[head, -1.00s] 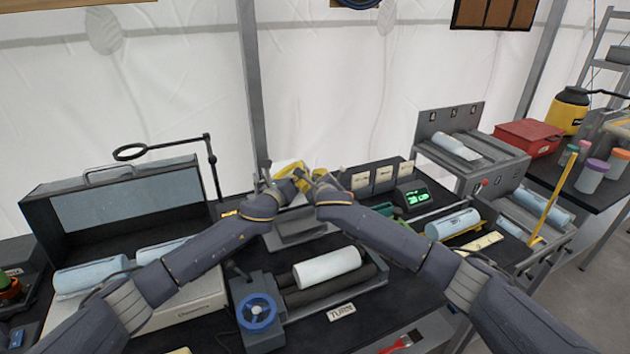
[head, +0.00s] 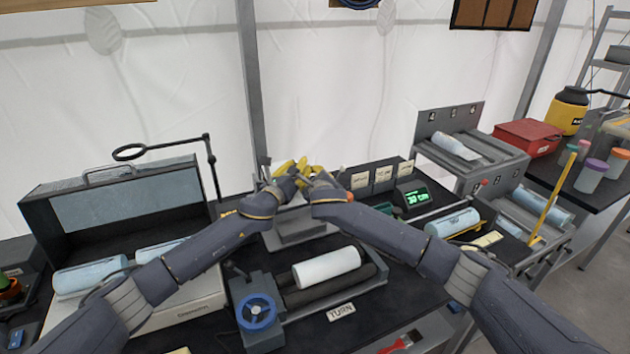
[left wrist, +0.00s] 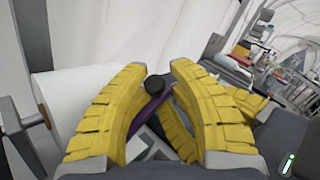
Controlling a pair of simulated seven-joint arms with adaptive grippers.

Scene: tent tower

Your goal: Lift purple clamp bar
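My left gripper (head: 287,166) and my right gripper (head: 312,172) are close together at the back middle of the bench. In the left wrist view, the yellow fingers of my left gripper (left wrist: 160,78) stand on either side of a purple clamp bar (left wrist: 150,112) with a black knob at its end. I cannot tell whether they press on it. More yellow fingers behind and to the right look like my right gripper; its grip is hidden. In the head view the bar is hidden behind the grippers.
A white cylinder (head: 327,267) lies on rollers with a blue handwheel (head: 257,313) in front. An open grey case (head: 120,205) stands at left. A green-lit display (head: 412,197) and a numbered rack (head: 470,150) stand at right.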

